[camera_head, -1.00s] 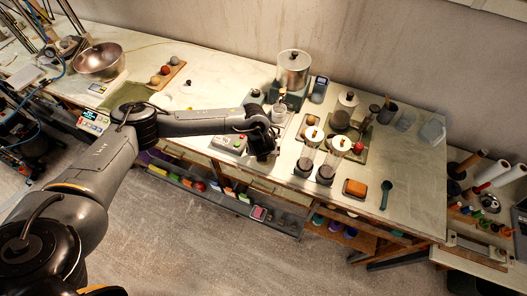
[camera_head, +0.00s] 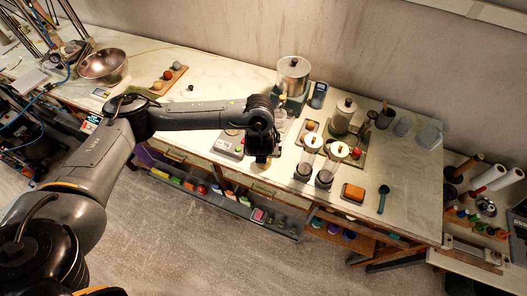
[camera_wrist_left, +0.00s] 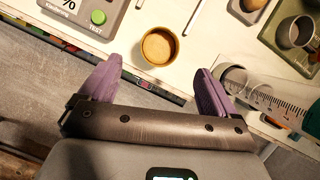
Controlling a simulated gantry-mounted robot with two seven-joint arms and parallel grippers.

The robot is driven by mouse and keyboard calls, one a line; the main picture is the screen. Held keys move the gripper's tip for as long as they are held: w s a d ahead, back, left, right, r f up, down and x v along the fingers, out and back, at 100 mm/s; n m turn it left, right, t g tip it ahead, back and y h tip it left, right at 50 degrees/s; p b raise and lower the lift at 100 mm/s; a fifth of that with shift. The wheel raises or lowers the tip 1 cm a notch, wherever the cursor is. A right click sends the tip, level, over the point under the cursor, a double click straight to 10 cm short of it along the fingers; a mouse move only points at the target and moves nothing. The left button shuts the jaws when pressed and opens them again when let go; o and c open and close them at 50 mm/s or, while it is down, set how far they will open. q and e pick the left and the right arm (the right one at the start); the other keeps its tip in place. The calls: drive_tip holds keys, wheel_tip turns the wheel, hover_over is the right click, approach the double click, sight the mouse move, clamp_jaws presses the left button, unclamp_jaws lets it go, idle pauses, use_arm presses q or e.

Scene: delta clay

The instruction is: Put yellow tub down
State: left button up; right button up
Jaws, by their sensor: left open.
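The yellow tub (camera_wrist_left: 158,46) is a small round tan-yellow cup, seen from above in the left wrist view. It stands upright on the pale bench top near the front edge. My left gripper (camera_wrist_left: 158,72) has its two purple fingers spread wide apart, with the tub centred ahead of the gap and apart from both fingers. In the head view my left gripper (camera_head: 262,158) hangs at the bench's front edge and the tub cannot be made out there. My right gripper is not in view.
A grey device with a green TEST button (camera_wrist_left: 98,17) lies left of the tub. A glass vessel (camera_wrist_left: 236,77) and a graduated cylinder (camera_wrist_left: 270,105) stand close to the right finger. A dispenser (camera_head: 293,75) stands behind. The bench's left middle is mostly clear.

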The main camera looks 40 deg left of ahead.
use_arm(q)
drive_tip(key=s+d+r+n+t+h, duration=0.1)
drive_tip(key=s+d+n+h, duration=0.15)
drive_tip(key=d, duration=0.65)
drive_tip(key=s+d+r+n+t+h, duration=0.1)
drive_tip(key=s+d+n+h, duration=0.15)
drive_tip(key=d, duration=0.75)
drive_tip(key=s+d+r+n+t+h, duration=0.1)
drive_tip(key=s+d+n+h, duration=0.2)
drive_tip(key=d, duration=0.6)
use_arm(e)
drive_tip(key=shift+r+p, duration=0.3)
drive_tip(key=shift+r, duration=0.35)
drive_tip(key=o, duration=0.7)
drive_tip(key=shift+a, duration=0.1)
use_arm(q)
drive_tip(key=s+a+f+n+g+y, duration=0.3)
drive_tip(key=s+a+n+y, duration=0.2)
drive_tip(key=s+a+n, duration=0.9)
drive_tip(key=shift+s+a+n, duration=0.35)
drive_tip(key=shift+a+n, duration=2)
drive_tip(key=shift+n, duration=0.05)
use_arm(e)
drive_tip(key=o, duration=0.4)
